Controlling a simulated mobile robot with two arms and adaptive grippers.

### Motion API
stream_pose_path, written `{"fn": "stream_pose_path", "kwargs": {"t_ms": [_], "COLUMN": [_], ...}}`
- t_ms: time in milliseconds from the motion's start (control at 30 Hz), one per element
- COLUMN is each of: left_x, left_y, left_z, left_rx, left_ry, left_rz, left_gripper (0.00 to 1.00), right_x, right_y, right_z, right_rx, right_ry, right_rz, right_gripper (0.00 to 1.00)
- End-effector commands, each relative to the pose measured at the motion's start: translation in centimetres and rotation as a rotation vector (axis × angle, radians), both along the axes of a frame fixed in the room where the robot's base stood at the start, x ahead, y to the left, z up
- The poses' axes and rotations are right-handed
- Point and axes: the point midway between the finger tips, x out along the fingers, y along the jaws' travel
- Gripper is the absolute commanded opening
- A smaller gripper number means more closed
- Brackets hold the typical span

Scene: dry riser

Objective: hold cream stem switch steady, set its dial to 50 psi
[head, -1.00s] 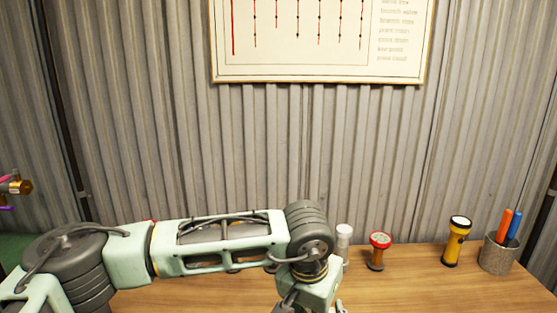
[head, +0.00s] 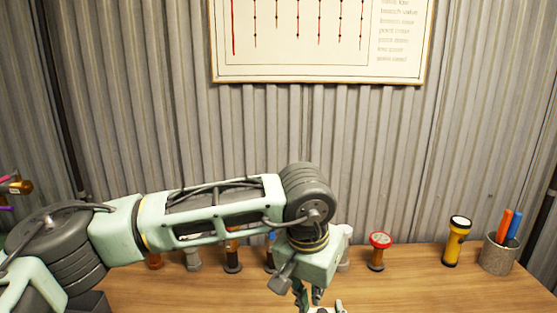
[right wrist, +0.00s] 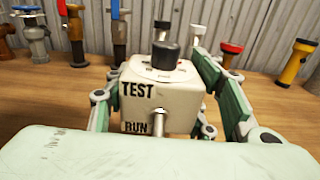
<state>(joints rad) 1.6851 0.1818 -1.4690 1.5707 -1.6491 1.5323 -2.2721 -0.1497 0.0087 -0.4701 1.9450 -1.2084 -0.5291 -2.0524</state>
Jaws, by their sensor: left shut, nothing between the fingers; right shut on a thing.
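The cream stem switch (right wrist: 160,92) is a cream box in the right wrist view, with TEST and RUN marked on its front. A metal stem (right wrist: 158,122) sticks out of its front and a black dial (right wrist: 166,54) sits on top. The dial's reading is too small to tell. My right gripper (right wrist: 158,84) is shut on the box, with a green finger on each side. My left gripper (head: 314,296) is shut and empty in the head view, pointing down near the bottom edge. Its contact with the dial does not show.
Several fittings stand along the back of the wooden table (head: 430,290), including a red-topped one (head: 379,250). A yellow flashlight (head: 455,241) and a cup (head: 498,256) with orange and blue handles stand at the right. A framed chart (head: 300,74) hangs on the corrugated wall.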

Motion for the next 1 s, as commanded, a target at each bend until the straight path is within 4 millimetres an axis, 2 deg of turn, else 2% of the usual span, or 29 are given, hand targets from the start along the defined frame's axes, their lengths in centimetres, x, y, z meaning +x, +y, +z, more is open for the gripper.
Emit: {"fn": "stream_pose_path", "kwargs": {"t_ms": [167,200,400,767,867,1000], "left_x": [0.0,0.0,0.0,0.0,0.0,0.0], "left_y": [0.0,0.0,0.0,0.0,0.0,0.0], "left_z": [0.0,0.0,-0.1,-0.1,-0.1,-0.1], "left_rx": [0.000,0.000,0.000,0.000,0.000,0.000], "left_ry": [0.000,0.000,0.000,0.000,0.000,0.000], "left_rz": [0.000,0.000,0.000,0.000,0.000,0.000], "left_gripper": [0.00,0.00,0.00,0.00,0.00,0.00], "right_x": [0.0,0.0,0.0,-0.1,-0.9,-3.1], "right_y": [-0.1,-0.1,-0.1,0.0,0.0,0.1], "right_z": [0.0,0.0,0.0,0.0,-0.1,-0.1], "right_rx": [-0.001,-0.001,-0.001,-0.001,-0.001,-0.001], "right_ry": [0.000,0.000,0.000,0.000,0.002,0.004], "right_rz": [-0.002,-0.002,-0.001,-0.001,-0.001,0.000], "right_gripper": [0.09,0.53,0.71,0.73,0.73,0.73]}}
